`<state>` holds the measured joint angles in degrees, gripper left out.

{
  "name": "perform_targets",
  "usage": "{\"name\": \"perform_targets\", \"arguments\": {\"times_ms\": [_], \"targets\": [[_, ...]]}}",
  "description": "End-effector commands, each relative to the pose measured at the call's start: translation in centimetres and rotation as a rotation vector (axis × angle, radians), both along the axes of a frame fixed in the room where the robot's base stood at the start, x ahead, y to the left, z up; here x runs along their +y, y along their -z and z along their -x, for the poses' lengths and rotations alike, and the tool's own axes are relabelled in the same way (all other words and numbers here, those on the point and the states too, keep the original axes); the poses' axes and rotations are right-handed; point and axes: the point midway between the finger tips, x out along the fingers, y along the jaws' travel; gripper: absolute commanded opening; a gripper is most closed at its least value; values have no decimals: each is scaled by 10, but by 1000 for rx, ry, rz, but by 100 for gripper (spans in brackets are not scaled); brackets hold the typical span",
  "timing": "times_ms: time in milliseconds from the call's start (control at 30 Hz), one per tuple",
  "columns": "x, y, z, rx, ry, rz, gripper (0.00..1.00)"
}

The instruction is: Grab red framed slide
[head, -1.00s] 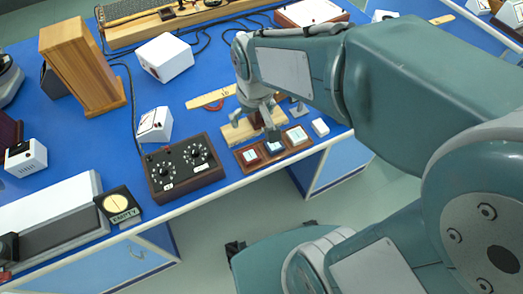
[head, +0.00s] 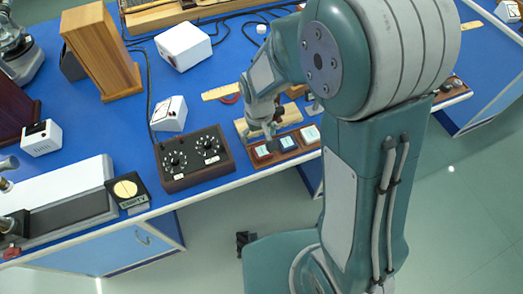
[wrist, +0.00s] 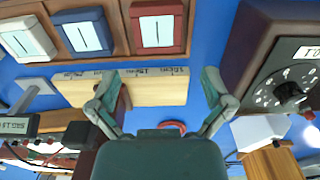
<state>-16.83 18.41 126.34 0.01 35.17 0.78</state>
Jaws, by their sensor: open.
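The red framed slide (wrist: 158,28) sits in the right slot of a wooden tray (wrist: 120,28) at the top of the wrist view. In the head view the red framed slide (head: 262,151) is at the left end of the tray, at the bench's front edge. In the head view my gripper (head: 266,128) is just behind the tray's left part.
A pale wooden block (wrist: 155,88) with ruler markings lies behind the tray, between my fingers in the wrist view. A black dial box (head: 193,157) stands close beside the tray. A wooden stand (head: 103,50) and white boxes (head: 184,46) are farther back. Blue bench surface shows between them.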

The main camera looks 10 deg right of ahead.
Motion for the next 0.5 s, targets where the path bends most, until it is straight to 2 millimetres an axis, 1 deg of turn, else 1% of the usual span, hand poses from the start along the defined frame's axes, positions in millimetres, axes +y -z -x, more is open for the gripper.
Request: {"name": "perform_targets", "arguments": {"times_ms": [100,233,333,500], "targets": [[-1,20,3,7,1,2,100],[-1,38,2,5,1,1,100],[-1,45,2,1,0,1,100],[-1,47,2,0,0,1,100]]}}
